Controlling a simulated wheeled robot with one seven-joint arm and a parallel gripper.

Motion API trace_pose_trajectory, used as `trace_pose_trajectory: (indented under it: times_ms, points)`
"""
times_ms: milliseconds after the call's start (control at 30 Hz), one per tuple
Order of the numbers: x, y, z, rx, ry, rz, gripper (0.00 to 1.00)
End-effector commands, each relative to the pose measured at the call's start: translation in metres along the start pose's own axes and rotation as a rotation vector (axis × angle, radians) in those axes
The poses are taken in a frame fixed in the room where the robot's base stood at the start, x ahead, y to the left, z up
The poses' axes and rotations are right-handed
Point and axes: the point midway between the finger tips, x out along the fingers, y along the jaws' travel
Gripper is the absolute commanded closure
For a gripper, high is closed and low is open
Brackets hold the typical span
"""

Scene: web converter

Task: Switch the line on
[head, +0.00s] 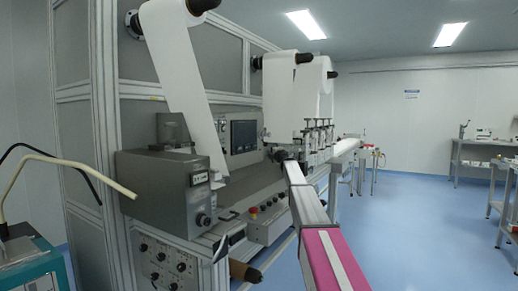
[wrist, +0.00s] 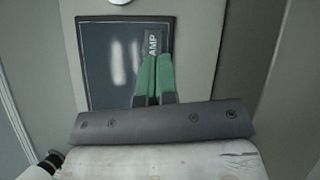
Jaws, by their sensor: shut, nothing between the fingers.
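My gripper (wrist: 154,62) has its two green fingers pressed together, with nothing between them. In the wrist view its tips lie over the lower right part of a dark panel (wrist: 100,55) in a grey frame. A label there reads "AMP", partly hidden by the fingers. Whether the tips touch the panel, I cannot tell. In the head view the web converter (head: 180,75) carries a dark screen (head: 243,136). Below it is a control box (head: 270,228) with small buttons and a red knob (head: 253,210). Which control switches the line on is too small to read.
A grey unit with a small display (head: 200,179) stands at the machine's front left, above a panel of black knobs (head: 165,262). White web rolls (head: 292,85) hang above. A teal cart (head: 35,262) is at the left.

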Motion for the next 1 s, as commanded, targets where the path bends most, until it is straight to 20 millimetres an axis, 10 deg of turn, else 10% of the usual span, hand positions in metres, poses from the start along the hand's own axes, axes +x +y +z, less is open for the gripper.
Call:
trace_pose_trajectory:
  times_ms: [467, 1000]
  points:
    - [0.009, 0.0, 0.001, 0.001, 0.0, 0.0, 1.0]
    - [0.098, -0.001, 0.001, 0.001, 0.0, 0.0, 1.0]
